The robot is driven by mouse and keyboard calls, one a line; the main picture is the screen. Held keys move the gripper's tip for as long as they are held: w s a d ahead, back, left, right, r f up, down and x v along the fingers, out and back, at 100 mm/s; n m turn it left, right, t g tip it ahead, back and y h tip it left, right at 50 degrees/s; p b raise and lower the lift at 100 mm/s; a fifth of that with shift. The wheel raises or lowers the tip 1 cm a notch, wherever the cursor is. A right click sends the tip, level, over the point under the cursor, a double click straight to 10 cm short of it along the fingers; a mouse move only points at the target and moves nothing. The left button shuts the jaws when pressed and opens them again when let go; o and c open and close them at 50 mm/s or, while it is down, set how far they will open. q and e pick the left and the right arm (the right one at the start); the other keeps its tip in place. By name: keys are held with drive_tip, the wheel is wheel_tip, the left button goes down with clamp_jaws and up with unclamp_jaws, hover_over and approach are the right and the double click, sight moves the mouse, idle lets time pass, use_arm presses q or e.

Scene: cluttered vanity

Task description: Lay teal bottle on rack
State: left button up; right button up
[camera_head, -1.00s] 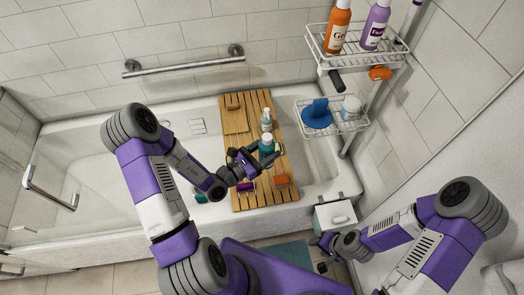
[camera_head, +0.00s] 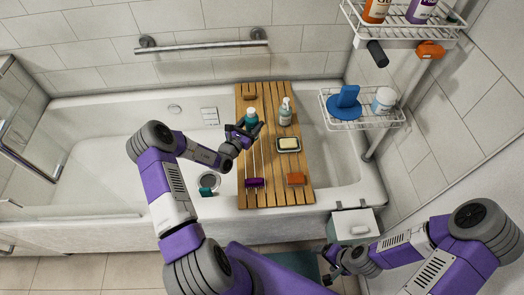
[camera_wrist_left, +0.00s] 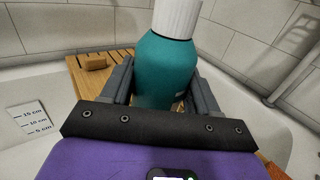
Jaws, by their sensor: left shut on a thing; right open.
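The teal bottle (camera_head: 250,118) with a white cap is held upright between the fingers of my left gripper (camera_head: 243,131), over the left part of the slatted wooden rack (camera_head: 307,188) across the tub. In the left wrist view the bottle (camera_wrist_left: 166,70) stands between the two dark fingers of the left gripper (camera_wrist_left: 163,88), its lower part hidden. I cannot tell how high its base is above the slats. My right gripper (camera_head: 328,270) is open and empty, low in front of the tub by the white box.
On the wooden rack are a clear pump bottle (camera_head: 285,112), a soap dish (camera_head: 289,144), an orange block (camera_head: 296,179), a purple item (camera_head: 254,183) and a wooden brush (camera_head: 249,91). A wire shelf (camera_head: 385,116) stands right. A cup (camera_head: 208,182) sits left of the rack.

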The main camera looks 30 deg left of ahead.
use_arm(q)
drive_tip(key=shift+f+b, duration=1.2)
drive_tip(key=shift+f, duration=2.35)
drive_tip(key=shift+f, duration=0.2)
drive_tip(key=o, duration=1.2)
drive_tip(key=shift+o, duration=0.2)
drive_tip(key=shift+s+r, duration=0.15)
drive_tip(key=shift+r, duration=0.05)
drive_tip(key=s+p, duration=0.1)
drive_tip(key=s, duration=0.3)
drive_tip(key=s+p, duration=0.1)
drive_tip(key=s, duration=0.2)
drive_tip(key=s+p, duration=0.1)
drive_tip(key=s, duration=0.3)
drive_tip(key=shift+s+a, duration=0.35)
drive_tip(key=shift+a, duration=0.05)
drive_tip(key=shift+f, duration=0.1)
